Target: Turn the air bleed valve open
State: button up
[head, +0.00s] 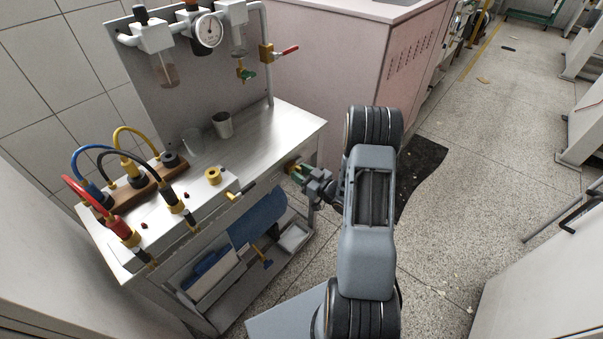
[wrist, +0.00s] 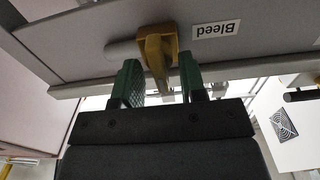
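The bleed valve is a brass fitting with a handle (wrist: 155,46) in the wrist view, beside a white label (wrist: 217,29) reading "Bleed". A grey stub sticks out to its left. My gripper (wrist: 160,76) has two green fingers, one on each side of the handle's lower end. The fingers are open, with visible gaps beside the handle; whether either touches it is unclear. In the head view my gripper (head: 296,170) is at the bench's right front edge, and it largely hides the valve.
The metal bench (head: 265,134) carries hoses with fittings, a gauge (head: 208,31), a red-handled valve (head: 285,51) and a cup (head: 222,124). A pink cabinet (head: 335,75) stands behind. A lower shelf (head: 247,288) holds trays. The speckled floor to the right is mostly clear.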

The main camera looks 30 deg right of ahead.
jog(key=shift+c, duration=0.4)
jog(key=c, duration=0.6)
jog(key=m+p, duration=0.1)
jog(key=m, duration=0.3)
jog(key=m+p, duration=0.1)
jog(key=m, duration=0.4)
jog(key=shift+w+d, duration=0.15)
jog(key=shift+d, duration=0.05)
jog(key=m+p, duration=0.1)
jog(key=m, duration=0.4)
jog(key=shift+f+p, duration=0.1)
jog(key=shift+p, duration=0.2)
jog(key=shift+d+f+m+p, duration=0.15)
jog(key=shift+m+p, duration=0.45)
jog(key=shift+m, duration=1.4)
